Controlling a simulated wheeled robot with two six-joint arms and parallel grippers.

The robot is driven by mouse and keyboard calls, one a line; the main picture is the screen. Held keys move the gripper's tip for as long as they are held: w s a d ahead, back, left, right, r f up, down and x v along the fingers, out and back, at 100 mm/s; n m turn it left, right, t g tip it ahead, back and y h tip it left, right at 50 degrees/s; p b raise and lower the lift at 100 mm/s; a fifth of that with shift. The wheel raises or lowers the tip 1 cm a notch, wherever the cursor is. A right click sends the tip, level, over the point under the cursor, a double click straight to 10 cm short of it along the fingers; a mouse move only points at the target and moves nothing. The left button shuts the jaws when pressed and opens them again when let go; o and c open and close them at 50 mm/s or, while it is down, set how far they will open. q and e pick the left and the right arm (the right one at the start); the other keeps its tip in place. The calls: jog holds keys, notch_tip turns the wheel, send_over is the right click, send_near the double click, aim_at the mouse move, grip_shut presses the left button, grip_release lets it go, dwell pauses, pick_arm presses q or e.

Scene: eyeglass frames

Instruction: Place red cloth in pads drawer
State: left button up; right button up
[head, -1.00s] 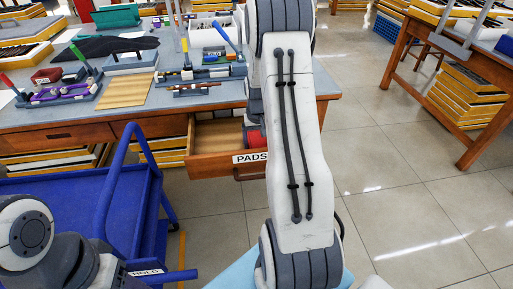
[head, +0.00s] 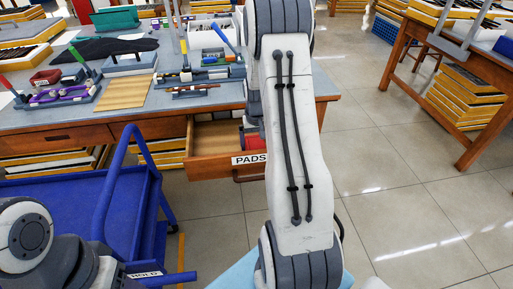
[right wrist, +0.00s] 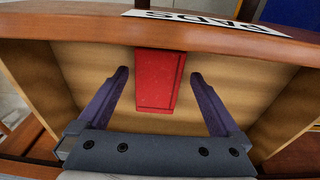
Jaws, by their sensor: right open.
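The pads drawer (head: 215,165) is pulled out of the bench, with a "PADS" label on its front. The red cloth (right wrist: 159,82) is a flat red rectangle lying on the drawer's wooden floor, close to the front board; part of it also shows in the head view (head: 252,142). My right gripper (right wrist: 160,78) is open, with its dark purple fingers apart on either side of the cloth and a gap on each side. In the head view my right arm hides most of that gripper and part of the drawer. My left gripper is not in view.
A blue cart (head: 80,205) with a tall handle stands left of the drawer. The bench top (head: 60,115) holds eyeglass frames, stands and a wooden board (head: 127,92). Clear tiled floor (head: 400,170) lies to the right.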

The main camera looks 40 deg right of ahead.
notch_tip(320, 180, up, 10)
jog(key=p, duration=0.2)
jog(key=a+r+n, duration=0.1)
jog(key=a, duration=0.6)
jog(key=a+r+n, duration=0.1)
jog(key=a, duration=0.3)
jog(key=shift+w+a+r+n, duration=0.1)
jog(key=shift+r+n, duration=0.2)
jog(key=shift+r, duration=0.05)
jog(key=s+a+r+n+y, duration=0.15)
jog(key=s+a+n, duration=0.35)
jog(key=a, duration=0.6)
jog(key=s+a+r+n, duration=0.2)
jog(key=s+a, duration=0.5)
jog(key=a, duration=0.4)
jog(key=s+a+n, duration=0.4)
jog(key=s, duration=0.7)
jog(key=shift+s+a+g, duration=0.2)
jog(key=shift+a+g, duration=0.1)
jog(key=shift+g, duration=0.1)
jog(key=shift+r, duration=0.1)
notch_tip(320, 180, up, 18)
jog(key=p, duration=1.7)
jog(key=shift+p, duration=0.4)
